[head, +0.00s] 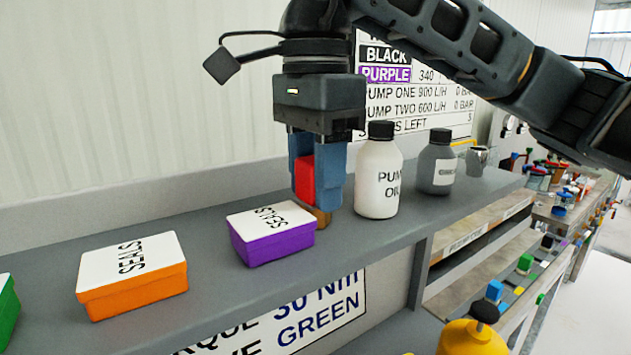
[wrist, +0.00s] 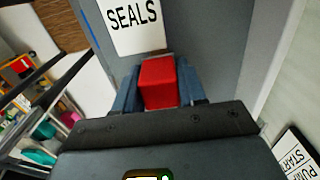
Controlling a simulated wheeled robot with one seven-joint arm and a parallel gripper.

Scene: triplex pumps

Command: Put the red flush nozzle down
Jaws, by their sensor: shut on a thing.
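The red flush nozzle (head: 305,178) has a red block-shaped top and a brown-gold lower end. My gripper (head: 317,185) is shut on it, with a blue finger on either side, pointing down at the grey shelf (head: 190,238). The nozzle's lower end is at or just above the shelf surface; I cannot tell if it touches. In the wrist view the red top of the nozzle (wrist: 158,82) sits between the fingers, close to a white-lidded seals box.
A purple seals box (head: 271,240) stands just left of the nozzle and an orange seals box (head: 133,280) farther left. A white pump oil bottle (head: 379,180) and a grey bottle (head: 437,165) stand close on the right. The shelf's front edge is near.

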